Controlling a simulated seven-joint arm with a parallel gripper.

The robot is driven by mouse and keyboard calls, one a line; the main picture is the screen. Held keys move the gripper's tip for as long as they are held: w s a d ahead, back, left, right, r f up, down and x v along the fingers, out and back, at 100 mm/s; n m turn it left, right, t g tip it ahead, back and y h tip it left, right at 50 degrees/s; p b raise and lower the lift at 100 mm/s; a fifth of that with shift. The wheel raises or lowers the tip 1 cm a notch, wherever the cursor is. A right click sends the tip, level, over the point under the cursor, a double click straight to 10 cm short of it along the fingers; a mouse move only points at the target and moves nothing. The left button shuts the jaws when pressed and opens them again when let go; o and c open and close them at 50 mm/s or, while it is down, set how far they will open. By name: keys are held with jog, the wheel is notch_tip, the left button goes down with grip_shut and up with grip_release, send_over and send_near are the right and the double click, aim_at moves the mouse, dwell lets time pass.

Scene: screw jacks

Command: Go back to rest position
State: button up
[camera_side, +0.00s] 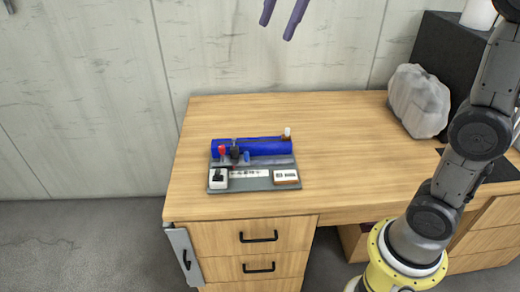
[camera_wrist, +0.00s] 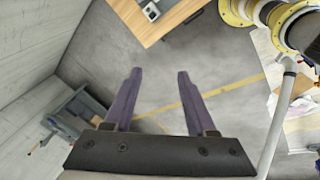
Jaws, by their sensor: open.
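My gripper (camera_side: 283,15) is at the top edge in the side view, high above the desk, with its two purple fingers apart. In the wrist view the gripper (camera_wrist: 158,75) is open, with nothing between its fingers and the grey floor behind them. The screw jack board (camera_side: 252,181) lies on the wooden desk, with a blue cylinder (camera_side: 260,147), a red part and small white boxes on it. The board also shows small at the top of the wrist view (camera_wrist: 152,12). My gripper is well clear of it.
The desk (camera_side: 340,150) has free room right of the board. A grey wrapped lump (camera_side: 420,100) and a black box (camera_side: 448,55) stand at its right end. A concrete wall (camera_side: 90,100) rises behind. A workbench (camera_wrist: 80,110) stands at left in the wrist view.

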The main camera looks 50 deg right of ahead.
jog(key=s+f+m+t, duration=0.1)
jog(key=s+f+m, duration=0.25)
jog(key=s, duration=0.65)
jog(key=s+d+f+m+h, duration=0.1)
jog(key=s+f+m, duration=0.3)
jog(key=f+m, duration=0.3)
jog(key=s+d+f+m+t+h, duration=0.1)
jog(key=s+f+m, duration=0.4)
jog(key=f+m, duration=0.2)
jog(key=shift+s+d+f+m, duration=0.3)
jog(key=shift+d+f+m, duration=0.1)
jog(key=shift+f, duration=0.65)
